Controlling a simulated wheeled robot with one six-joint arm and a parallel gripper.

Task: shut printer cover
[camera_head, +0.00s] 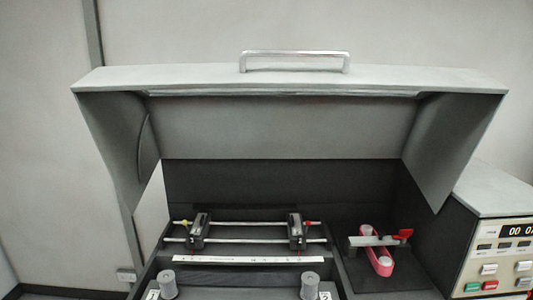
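The grey printer cover (290,82) stands raised over the printer, tilted open, with its dark inner side and side walls facing me. A silver bar handle (295,55) sits on the cover's top front edge. Below it, the open printer body (235,182) shows its dark interior, with rails, two black carriages and a white numbered strip. My gripper is not in this view.
Two grey knobs (310,284) stand near the front of the printer. A pink part with a red-tipped lever (376,250) sits inside at right. A control panel (500,260) with buttons and a display is at far right. Plain wall lies behind.

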